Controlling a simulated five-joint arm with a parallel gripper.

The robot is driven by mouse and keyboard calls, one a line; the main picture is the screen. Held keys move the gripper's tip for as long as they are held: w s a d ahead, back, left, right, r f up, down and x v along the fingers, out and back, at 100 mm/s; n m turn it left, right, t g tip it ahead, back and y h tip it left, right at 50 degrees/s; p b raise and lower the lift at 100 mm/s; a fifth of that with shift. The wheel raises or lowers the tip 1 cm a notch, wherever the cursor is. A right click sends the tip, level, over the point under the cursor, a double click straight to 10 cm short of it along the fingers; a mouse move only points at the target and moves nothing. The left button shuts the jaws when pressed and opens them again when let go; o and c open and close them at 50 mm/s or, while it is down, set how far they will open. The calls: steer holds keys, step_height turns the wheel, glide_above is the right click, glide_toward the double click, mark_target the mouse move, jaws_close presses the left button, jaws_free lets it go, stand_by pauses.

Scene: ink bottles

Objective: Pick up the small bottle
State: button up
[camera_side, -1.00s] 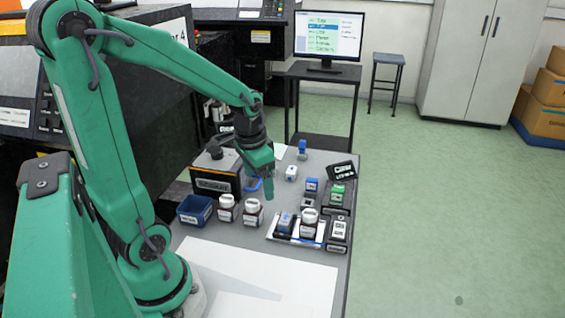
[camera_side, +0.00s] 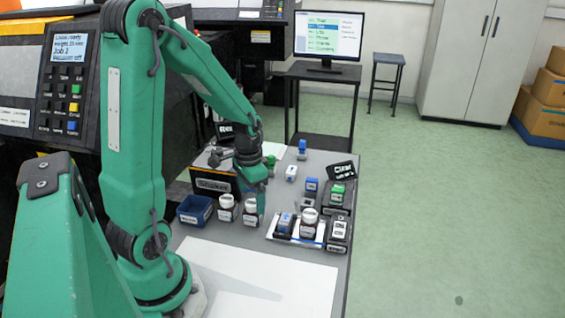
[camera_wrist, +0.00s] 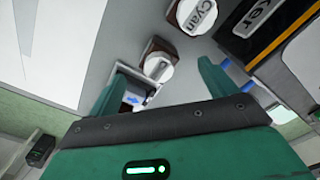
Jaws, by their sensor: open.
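Two small brown bottles with white caps stand side by side on the grey table, the left one (camera_side: 227,204) and the right one (camera_side: 250,207). A third white-capped bottle (camera_side: 309,222) stands on the white tray (camera_side: 285,239) at the right.
A blue bin (camera_side: 194,212) sits left of the bottles and a black labelled box (camera_side: 214,186) behind them. Blue and green-topped items and a "Clear" sign (camera_side: 341,171) stand at the right. White paper (camera_side: 262,272) covers the front, which is clear.

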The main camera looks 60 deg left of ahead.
mark_target(252, 202)
steer(key=shift+f, duration=0.3)
steer(key=shift+d+f, duration=0.1)
steer(key=shift+f, duration=2.45)
steer(key=c, duration=1.1)
steer(key=shift+r, duration=0.1)
